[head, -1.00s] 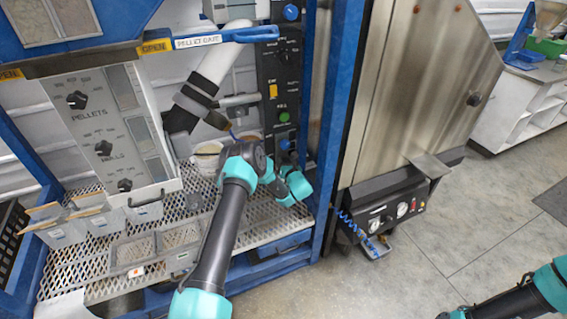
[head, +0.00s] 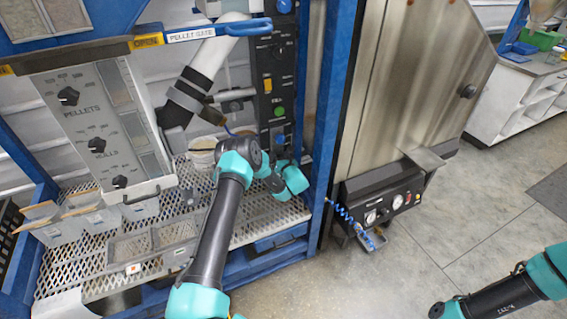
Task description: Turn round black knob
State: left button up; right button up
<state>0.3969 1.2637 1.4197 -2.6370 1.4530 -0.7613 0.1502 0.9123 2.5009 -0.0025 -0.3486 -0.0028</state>
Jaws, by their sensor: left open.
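Several black knobs show, and I cannot tell which one is meant. One dark dial (head: 278,51) is on the upright black control panel (head: 263,58). Three knobs are on the grey pellets panel: a top knob (head: 68,96), a middle knob (head: 97,145) and a lower knob (head: 120,181). A dark round knob (head: 468,91) sits on the steel housing. My left gripper (head: 281,160) is open at the foot of the black control panel, below its blue button (head: 280,139). My wrist hides part of its fingers, and I cannot tell whether it touches anything. My right gripper is out of view.
A yellow switch (head: 268,86) and green button (head: 280,112) are on the black panel. A blue pellet gate lever (head: 218,30) juts out above. A blue post (head: 329,130) stands right of the gripper. A white cup (head: 201,153) is on the mesh shelf (head: 85,262).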

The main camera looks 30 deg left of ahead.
pick_arm(q)
jog(key=v, duration=1.7)
jog(key=shift+d, duration=0.15)
